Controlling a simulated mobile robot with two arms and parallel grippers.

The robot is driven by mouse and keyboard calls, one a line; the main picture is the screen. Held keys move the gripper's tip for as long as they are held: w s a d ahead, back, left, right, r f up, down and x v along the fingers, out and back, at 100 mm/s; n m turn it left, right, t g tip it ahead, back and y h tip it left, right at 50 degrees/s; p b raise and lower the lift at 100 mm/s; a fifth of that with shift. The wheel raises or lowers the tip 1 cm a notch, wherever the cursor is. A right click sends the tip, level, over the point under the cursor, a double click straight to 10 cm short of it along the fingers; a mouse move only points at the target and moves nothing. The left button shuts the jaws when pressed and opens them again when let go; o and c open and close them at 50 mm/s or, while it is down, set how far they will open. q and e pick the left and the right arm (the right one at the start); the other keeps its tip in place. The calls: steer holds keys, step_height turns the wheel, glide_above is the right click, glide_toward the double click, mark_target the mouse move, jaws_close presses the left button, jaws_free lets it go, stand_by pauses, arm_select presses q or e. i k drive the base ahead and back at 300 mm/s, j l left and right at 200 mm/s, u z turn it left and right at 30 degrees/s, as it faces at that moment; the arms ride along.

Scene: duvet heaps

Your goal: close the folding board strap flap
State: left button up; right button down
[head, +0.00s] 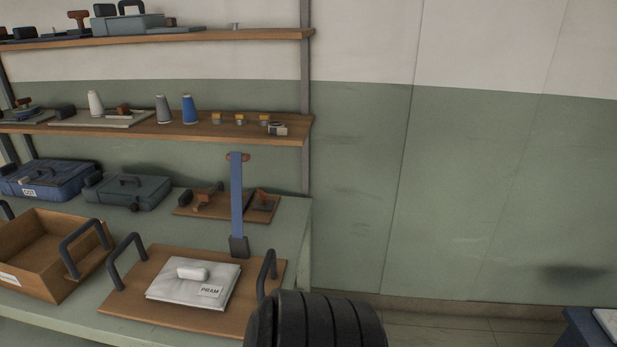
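The folding board (130,297) is a flat wooden board with dark handles, lying on the green bench. A folded white cloth (180,293) with a printed label and a small white block lie on it. The blue strap flap (237,200) stands upright near the board's back right edge, rising from a dark base block (239,247). A reddish-brown piece shows at its top. The strap is not laid over the cloth. Neither gripper can be made out; a dark ribbed shape at the bottom, probably part of my arm, hides the board's front right corner.
A wooden tray (42,291) stands left of the board. A blue case (48,180), a grey case (130,191) and a board with brown-handled tools (188,205) sit behind. Shelves above hold cones and tools. The bench ends just right of the board.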

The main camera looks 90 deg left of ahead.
mark_target(237, 158)
steer(key=i+j+u, duration=0.15)
steer(key=i+u, duration=0.15)
steer(key=u, duration=0.15)
steer(key=i+u, duration=0.3)
steer(key=u, duration=0.15)
steer(key=i+l+u, duration=0.1)
steer(key=i+u, duration=0.2)
steer(key=u, duration=0.15)
steer(key=i+l+u, duration=0.15)
steer(key=u, duration=0.3)
steer(key=i+l, duration=0.05)
steer(key=i, duration=0.05)
